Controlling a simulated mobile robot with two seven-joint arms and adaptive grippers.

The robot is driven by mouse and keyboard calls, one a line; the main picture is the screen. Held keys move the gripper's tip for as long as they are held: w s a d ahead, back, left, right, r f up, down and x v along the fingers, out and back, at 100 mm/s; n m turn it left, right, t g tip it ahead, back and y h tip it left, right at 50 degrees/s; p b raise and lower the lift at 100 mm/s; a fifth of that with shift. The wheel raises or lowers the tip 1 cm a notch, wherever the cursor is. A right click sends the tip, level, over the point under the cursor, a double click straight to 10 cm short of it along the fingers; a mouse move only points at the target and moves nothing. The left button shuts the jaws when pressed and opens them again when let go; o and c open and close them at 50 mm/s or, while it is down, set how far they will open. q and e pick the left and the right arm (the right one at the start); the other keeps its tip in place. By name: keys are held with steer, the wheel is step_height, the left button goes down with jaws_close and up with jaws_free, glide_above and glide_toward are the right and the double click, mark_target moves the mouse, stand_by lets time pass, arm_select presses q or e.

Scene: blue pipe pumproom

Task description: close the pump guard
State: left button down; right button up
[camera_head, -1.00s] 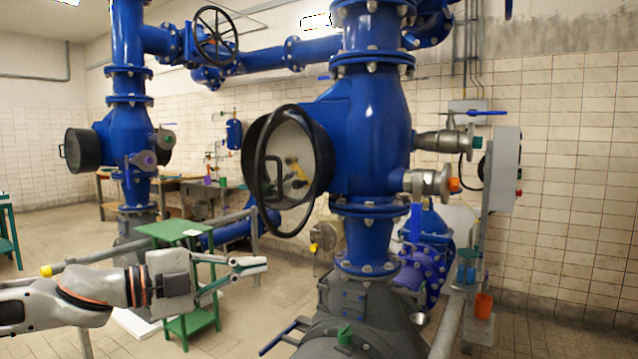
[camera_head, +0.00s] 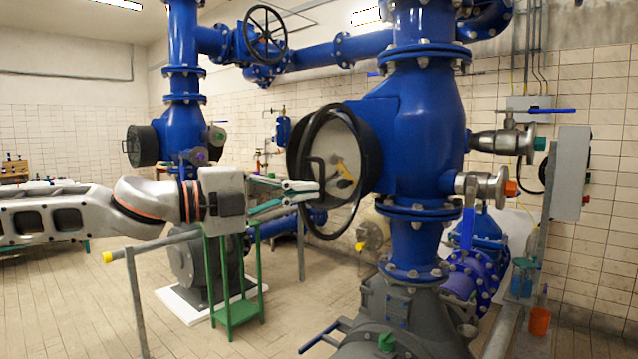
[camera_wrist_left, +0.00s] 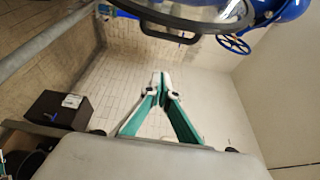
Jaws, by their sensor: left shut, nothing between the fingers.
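The pump guard (camera_head: 328,237) is a round black-rimmed cover with a dark handle (camera_head: 307,170). It hangs ajar at the left of the black round opening (camera_head: 370,145) on the blue pump housing (camera_head: 420,120). Yellow fittings show inside the rim. My left gripper (camera_head: 316,190) is shut and empty; its tips are in front of the guard's lower part in the head view, and I cannot tell whether they touch. In the left wrist view the gripper tips (camera_wrist_left: 161,76) point toward the guard's rim and handle (camera_wrist_left: 165,34) above, with a visible gap. My right gripper is not in view.
A grey railing (camera_head: 170,243) with a yellow end runs below my left arm. A green stand (camera_head: 233,312) is beneath the gripper. Valves with blue levers (camera_head: 540,110) and a grey cabinet (camera_head: 565,170) are at right. Floor at lower left is open.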

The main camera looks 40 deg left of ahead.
mark_target(324, 185)
arm_select(q)
steer(key=w, duration=0.6)
steer(key=shift+d+r+p, duration=0.1)
steer(key=shift+p, duration=0.25)
steer(key=shift+w+a, duration=0.15)
steer(key=shift+a, duration=0.6)
stand_by(0.4)
